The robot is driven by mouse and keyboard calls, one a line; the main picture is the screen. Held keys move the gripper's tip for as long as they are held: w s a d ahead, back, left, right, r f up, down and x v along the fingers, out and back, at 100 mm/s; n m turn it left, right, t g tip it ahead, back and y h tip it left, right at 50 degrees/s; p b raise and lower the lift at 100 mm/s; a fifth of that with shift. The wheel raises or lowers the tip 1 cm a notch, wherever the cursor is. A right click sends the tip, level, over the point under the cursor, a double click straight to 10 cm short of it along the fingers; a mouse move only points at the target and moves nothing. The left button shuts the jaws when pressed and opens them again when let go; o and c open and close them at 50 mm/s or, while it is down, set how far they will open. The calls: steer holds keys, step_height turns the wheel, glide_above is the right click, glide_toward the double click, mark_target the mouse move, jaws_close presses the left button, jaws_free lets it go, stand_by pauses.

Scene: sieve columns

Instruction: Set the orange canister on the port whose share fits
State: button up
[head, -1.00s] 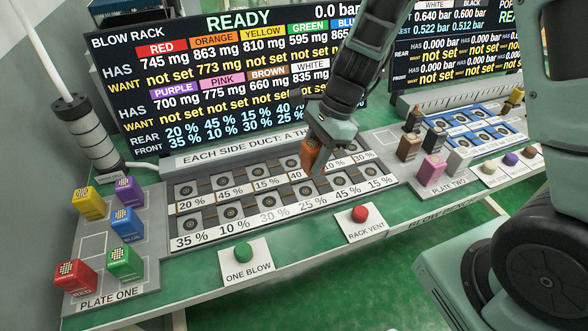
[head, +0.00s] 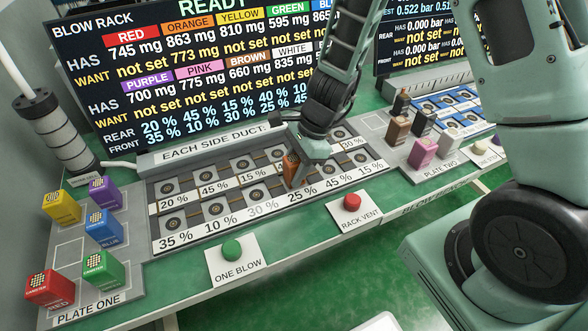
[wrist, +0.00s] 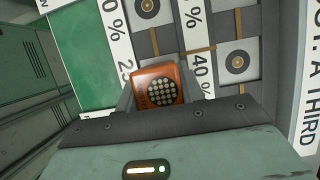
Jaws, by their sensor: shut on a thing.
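The orange canister (head: 291,168) is between the fingers of my gripper (head: 296,172), which is shut on it. It is upright or nearly so, over the front row of the blow rack (head: 150,225), by the 25 % label (head: 300,197). In the wrist view, the canister's dotted top (wrist: 161,88) lies between the front 25 % label and the rear 40 % label (wrist: 202,72). It hides the port beneath; I cannot tell whether it touches it. Other ports are empty. The screen (head: 200,70) lists orange as 863 mg, want 773 mg.
Plate one (head: 85,312) at left holds yellow, purple, blue, green and red canisters. Plate two (head: 436,172) at right holds several more. A green One Blow button (head: 231,249) and a red Rack Vent button (head: 352,201) sit in front of the rack.

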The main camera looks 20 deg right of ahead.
steer(key=shift+f, duration=0.1)
steer(key=o, duration=1.1)
steer(key=shift+c, duration=0.2)
